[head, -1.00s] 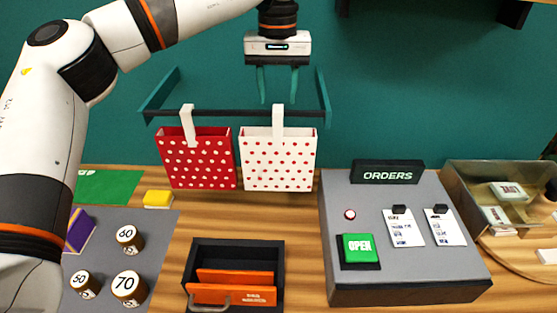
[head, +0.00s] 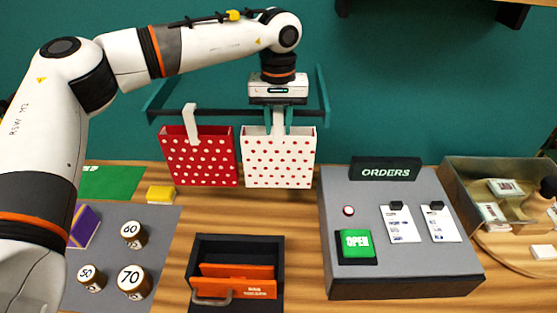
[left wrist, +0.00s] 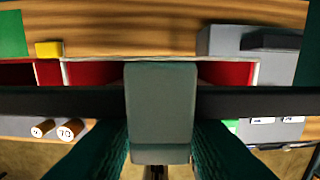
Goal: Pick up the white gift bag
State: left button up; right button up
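The white gift bag (head: 278,160) with red dots hangs upright from a dark rail by its pale strap. My left gripper (head: 278,124) points down over the rail, one finger on each side of that strap. In the left wrist view the strap (left wrist: 160,100), in shade, fills the middle, with the teal fingers close against both its sides. The gripper looks shut on the strap. The bag's open top (left wrist: 225,72) shows behind the rail. My right gripper is in neither view.
A red dotted bag (head: 198,160) hangs close at the left on the same rail (head: 225,113). Below stands a dark box (head: 237,242) with orange dividers. A grey orders console (head: 400,270) is at the right, and weights (head: 134,281) are at the left.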

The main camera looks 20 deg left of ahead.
pick_arm(q)
grip_shut()
jog(key=shift+r, duration=0.1)
